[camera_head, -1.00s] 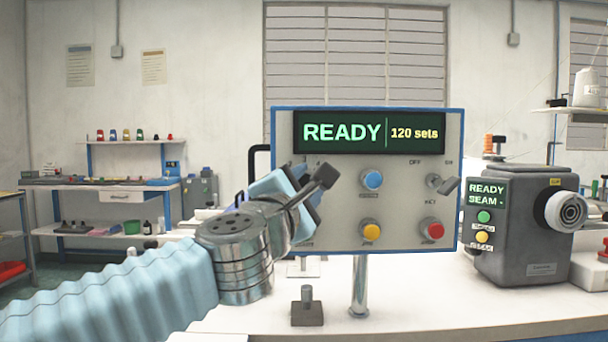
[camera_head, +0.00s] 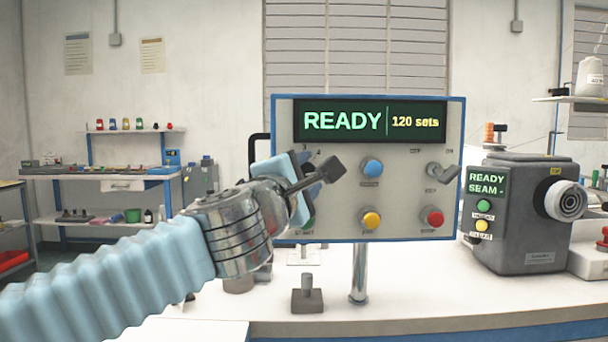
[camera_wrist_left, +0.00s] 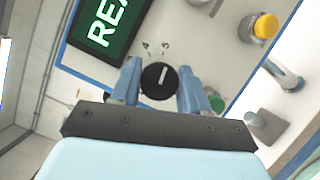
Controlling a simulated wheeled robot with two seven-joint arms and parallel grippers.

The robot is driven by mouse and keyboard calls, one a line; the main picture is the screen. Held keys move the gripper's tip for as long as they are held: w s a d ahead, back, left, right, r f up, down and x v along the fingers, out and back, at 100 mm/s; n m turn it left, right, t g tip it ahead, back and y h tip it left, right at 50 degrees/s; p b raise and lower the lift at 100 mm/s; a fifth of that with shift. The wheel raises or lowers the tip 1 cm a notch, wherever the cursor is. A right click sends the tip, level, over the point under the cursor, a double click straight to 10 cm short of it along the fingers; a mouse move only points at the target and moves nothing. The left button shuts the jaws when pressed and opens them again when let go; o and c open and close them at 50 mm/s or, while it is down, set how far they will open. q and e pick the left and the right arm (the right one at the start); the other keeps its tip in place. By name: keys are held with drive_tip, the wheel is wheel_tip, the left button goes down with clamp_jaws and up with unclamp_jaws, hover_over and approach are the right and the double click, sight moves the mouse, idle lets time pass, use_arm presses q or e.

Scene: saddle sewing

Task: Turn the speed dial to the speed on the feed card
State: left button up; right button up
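The control panel (camera_head: 400,205) is a grey box with a blue edge on a post. Its display (camera_head: 370,121) reads READY and 120 sets. The black speed dial (camera_wrist_left: 160,77) with a white pointer line shows in the left wrist view, with small numerals beside it, 4 and 5 as far as I can read. My left gripper (camera_head: 312,180) is at the panel's left part and hides most of the dial in the head view. In the wrist view its fingers (camera_wrist_left: 158,84) are open, one on each side of the dial, with small gaps showing. No feed card is identifiable.
The panel has blue (camera_head: 371,167), yellow (camera_head: 371,220) and red (camera_head: 433,217) buttons and a toggle lever (camera_head: 442,173). A green button (camera_wrist_left: 216,103) is close to one finger. A grey machine unit (camera_head: 520,225) stands to the right. A small metal stand (camera_head: 307,300) is below the panel.

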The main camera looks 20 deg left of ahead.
use_arm(q)
drive_tip(key=o, duration=0.3)
drive_tip(key=s+a+f, duration=0.1)
drive_tip(key=s, duration=1.2)
drive_tip(key=shift+s+a+f, duration=0.15)
drive_tip(key=shift+s+f, duration=0.15)
drive_tip(key=shift+f, duration=0.05)
